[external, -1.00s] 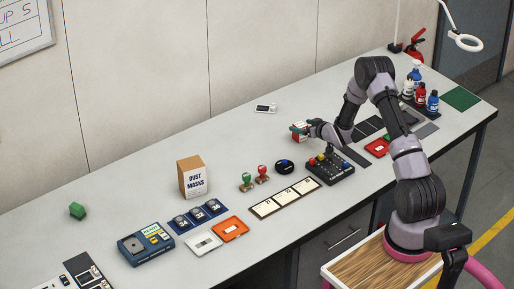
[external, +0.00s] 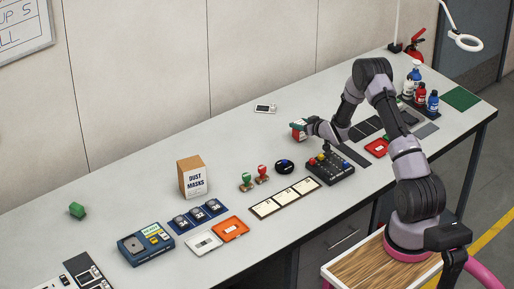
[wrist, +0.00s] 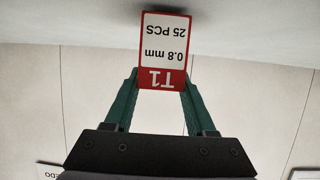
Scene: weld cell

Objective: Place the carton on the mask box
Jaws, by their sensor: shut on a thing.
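The carton (wrist: 164,48) is a small red and white box with the label "T1 0.8 mm 25 PCS", upside down in the wrist view. My gripper (wrist: 159,92) has its green fingers shut on it. In the external view the carton (external: 298,134) is at the tip of my gripper (external: 304,128), at the middle of the bench; I cannot tell whether it touches the bench. The mask box (external: 192,178), brown with a white "DUST MASKS" label, stands upright on the bench to the left, apart from my gripper. Its top looks clear.
Green and red stamps (external: 254,179), a dark round object (external: 284,167) and a button panel (external: 330,167) stand between my gripper and the bench front. The bench (external: 150,205) is clear around the mask box's back and left.

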